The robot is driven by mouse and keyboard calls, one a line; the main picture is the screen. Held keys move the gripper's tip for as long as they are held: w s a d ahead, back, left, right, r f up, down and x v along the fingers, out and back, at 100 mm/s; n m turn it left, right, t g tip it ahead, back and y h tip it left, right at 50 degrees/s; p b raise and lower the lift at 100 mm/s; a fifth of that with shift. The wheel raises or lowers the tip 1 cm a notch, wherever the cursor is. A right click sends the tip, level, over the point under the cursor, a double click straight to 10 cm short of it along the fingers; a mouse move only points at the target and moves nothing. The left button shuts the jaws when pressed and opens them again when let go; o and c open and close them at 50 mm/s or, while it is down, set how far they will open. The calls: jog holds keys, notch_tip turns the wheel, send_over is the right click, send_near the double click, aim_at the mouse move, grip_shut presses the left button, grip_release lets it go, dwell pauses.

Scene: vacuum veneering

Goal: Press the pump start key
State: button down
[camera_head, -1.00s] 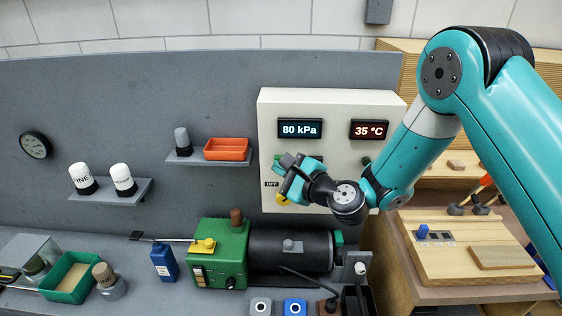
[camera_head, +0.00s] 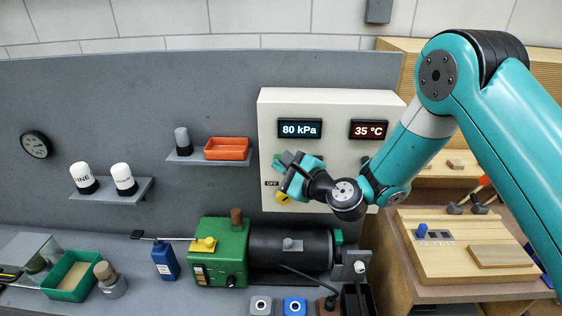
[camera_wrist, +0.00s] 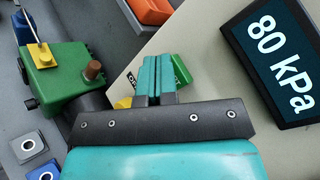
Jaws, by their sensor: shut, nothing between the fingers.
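A pale control panel (camera_head: 341,98) stands at the back, with displays reading 80 kPa (camera_head: 300,129) and 35 °C (camera_head: 369,129). My gripper (camera_head: 284,160) is shut and empty, with its tips in front of the panel's left part, below the 80 kPa display. In the wrist view the two teal fingers (camera_wrist: 155,75) are together. A green part with a partly covered label (camera_wrist: 182,73) shows just right of them. The gripper hides much of that area, and I cannot tell whether the tips touch it. A yellow knob (camera_head: 282,198) is below, by an OFF label (camera_head: 271,183).
The green pump unit (camera_head: 224,240) with its black cylinder stands on the bench below the panel. An orange tray (camera_head: 227,149) is on a shelf to the left. A grey button box (camera_head: 260,307) and a blue one (camera_head: 295,307) are at the front. A wooden bench (camera_head: 470,290) is right.

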jog(key=shift+s+b, duration=0.7)
jog(key=shift+s, duration=0.2)
jog(key=s+b, duration=0.4)
jog(key=s, duration=0.2)
jog(key=shift+a, duration=0.15)
dwell(0.5)
